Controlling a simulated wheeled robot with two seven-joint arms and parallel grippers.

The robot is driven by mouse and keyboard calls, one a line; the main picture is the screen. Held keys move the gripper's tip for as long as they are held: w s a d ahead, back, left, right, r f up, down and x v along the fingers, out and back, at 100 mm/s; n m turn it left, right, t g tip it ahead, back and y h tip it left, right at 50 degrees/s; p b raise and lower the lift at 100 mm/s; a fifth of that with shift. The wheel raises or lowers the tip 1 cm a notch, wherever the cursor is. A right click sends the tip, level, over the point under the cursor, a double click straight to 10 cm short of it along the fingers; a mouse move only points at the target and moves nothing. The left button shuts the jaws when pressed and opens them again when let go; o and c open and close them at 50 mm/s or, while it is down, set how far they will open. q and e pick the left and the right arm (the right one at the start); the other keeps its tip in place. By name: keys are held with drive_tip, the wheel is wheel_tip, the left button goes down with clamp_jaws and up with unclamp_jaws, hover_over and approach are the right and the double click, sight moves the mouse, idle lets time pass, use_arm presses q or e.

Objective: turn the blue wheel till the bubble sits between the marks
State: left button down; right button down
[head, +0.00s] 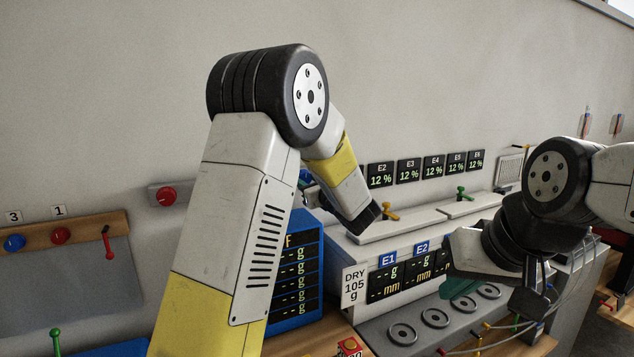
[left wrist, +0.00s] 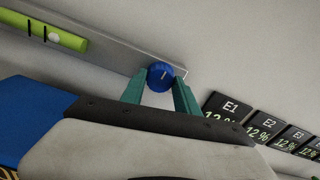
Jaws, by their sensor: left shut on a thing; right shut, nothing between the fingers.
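The blue wheel (left wrist: 160,76) sits on a grey bar (left wrist: 125,62) on the wall in the left wrist view. My left gripper (left wrist: 160,88) has its teal fingers shut on the wheel, one on either side. A green level vial (left wrist: 72,40) is at the upper left of that view. Its pale round bubble (left wrist: 54,37) lies just right of the right-hand black mark, outside the pair.
Display panels reading 12 % (head: 406,170) line the wall right of the wheel. Cables hang near my right wrist.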

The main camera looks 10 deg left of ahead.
use_arm(q)
drive_tip(key=m, duration=1.8)
drive_tip(key=shift+m, duration=0.3)
idle(0.5)
drive_tip(key=c, duration=0.9)
unclamp_jaws()
